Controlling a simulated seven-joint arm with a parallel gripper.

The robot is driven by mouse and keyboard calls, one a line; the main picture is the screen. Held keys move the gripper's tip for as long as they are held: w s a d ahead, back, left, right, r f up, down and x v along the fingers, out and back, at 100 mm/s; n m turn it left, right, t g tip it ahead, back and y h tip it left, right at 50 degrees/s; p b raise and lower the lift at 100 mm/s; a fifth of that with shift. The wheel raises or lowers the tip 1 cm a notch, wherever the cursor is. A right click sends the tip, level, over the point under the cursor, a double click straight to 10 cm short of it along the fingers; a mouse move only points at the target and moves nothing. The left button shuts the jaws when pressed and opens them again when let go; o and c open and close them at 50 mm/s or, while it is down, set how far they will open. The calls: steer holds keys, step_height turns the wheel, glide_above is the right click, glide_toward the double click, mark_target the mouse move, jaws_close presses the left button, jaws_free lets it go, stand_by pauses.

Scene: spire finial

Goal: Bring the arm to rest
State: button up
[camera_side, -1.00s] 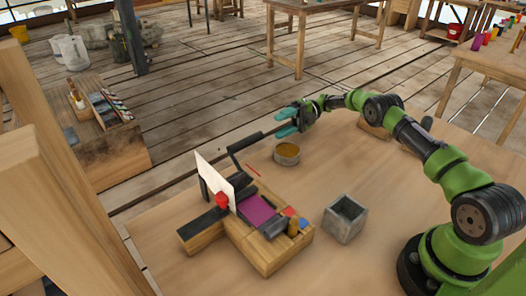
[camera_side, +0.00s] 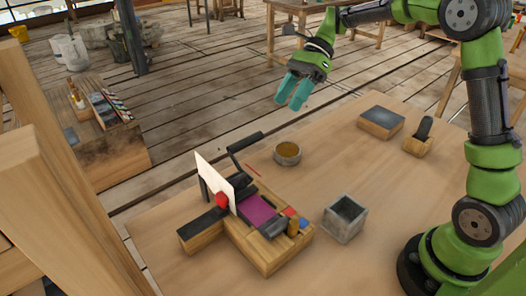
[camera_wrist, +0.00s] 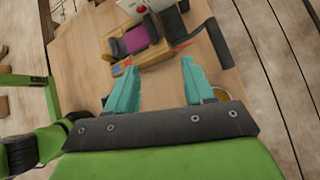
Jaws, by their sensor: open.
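My gripper (camera_side: 295,91) has teal fingers and is held up in the air above the far side of the table in the side view. Its fingers point down and to the left. In the wrist view the two fingers of my gripper (camera_wrist: 156,85) are spread apart with nothing between them. My green and black arm rises from its base at the right of the table and bends over at the top of the picture. The gripper touches nothing.
A wooden fixture (camera_side: 262,258) with a white panel (camera_side: 216,180), purple patch and red piece stands on the table (camera_side: 390,190). A grey open box (camera_side: 344,219), a round bowl (camera_side: 287,153), a dark-topped block (camera_side: 381,122) and a wooden holder (camera_side: 418,144) stand apart.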

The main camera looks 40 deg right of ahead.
steer(key=s+r+n+t+h, duration=0.2)
steer(key=s+n+t+h, duration=0.4)
steer(key=s+n, duration=1.1)
steer(key=shift+s+a+t+h, duration=0.35)
steer(key=shift+s+t, duration=0.45)
steer(key=shift+s, duration=0.65)
steer(key=shift+d+r, duration=0.1)
